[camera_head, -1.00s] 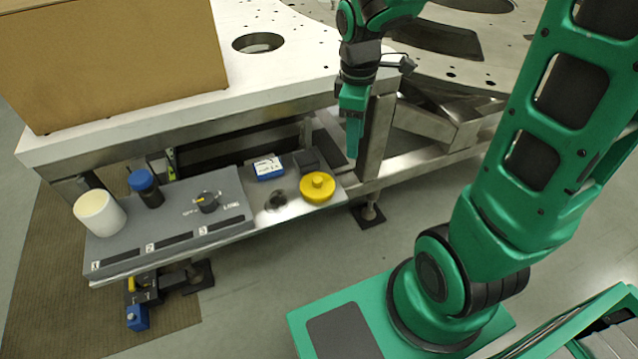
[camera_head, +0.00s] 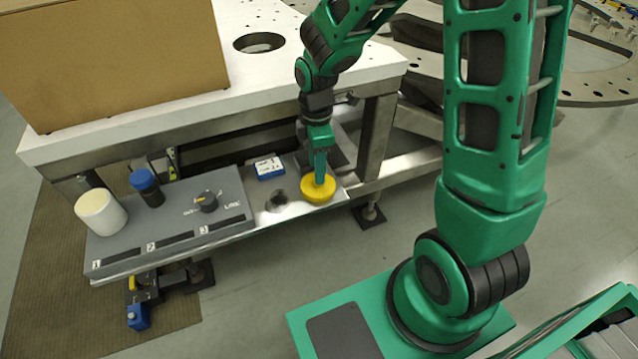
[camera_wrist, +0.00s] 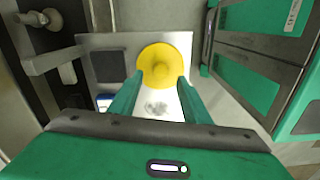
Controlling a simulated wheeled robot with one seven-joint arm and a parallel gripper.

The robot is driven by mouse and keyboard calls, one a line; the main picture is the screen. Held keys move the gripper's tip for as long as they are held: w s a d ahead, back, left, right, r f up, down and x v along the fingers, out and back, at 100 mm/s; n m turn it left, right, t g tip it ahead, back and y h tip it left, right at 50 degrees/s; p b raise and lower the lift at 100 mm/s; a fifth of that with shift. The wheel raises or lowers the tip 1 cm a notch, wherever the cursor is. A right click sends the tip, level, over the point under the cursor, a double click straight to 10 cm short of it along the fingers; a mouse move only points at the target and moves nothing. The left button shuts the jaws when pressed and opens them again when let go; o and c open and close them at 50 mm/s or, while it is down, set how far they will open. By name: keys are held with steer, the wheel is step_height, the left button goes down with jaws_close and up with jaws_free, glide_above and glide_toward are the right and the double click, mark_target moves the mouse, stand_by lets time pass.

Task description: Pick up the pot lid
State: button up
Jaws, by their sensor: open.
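The pot lid (camera_head: 319,193) is a round yellow disc with a raised knob in its middle. It lies on the right end of the metal shelf below the white plate. In the wrist view the lid (camera_wrist: 165,66) shows just beyond my fingertips, its knob roughly between them. My gripper (camera_head: 319,180) is open, pointing down over the lid, and covers part of the knob in the head view. I cannot tell whether the fingers touch the lid.
A grey panel (camera_head: 170,215) holds a knob (camera_head: 206,201), a white cylinder (camera_head: 100,212) and a blue-capped jar (camera_head: 146,187). The white plate (camera_head: 300,80) overhangs behind.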

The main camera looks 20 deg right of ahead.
mark_target(313, 192)
step_height(313, 192, down, 4)
steer(key=shift+f, duration=0.1)
jaws_close()
steer(key=shift+r, duration=0.2)
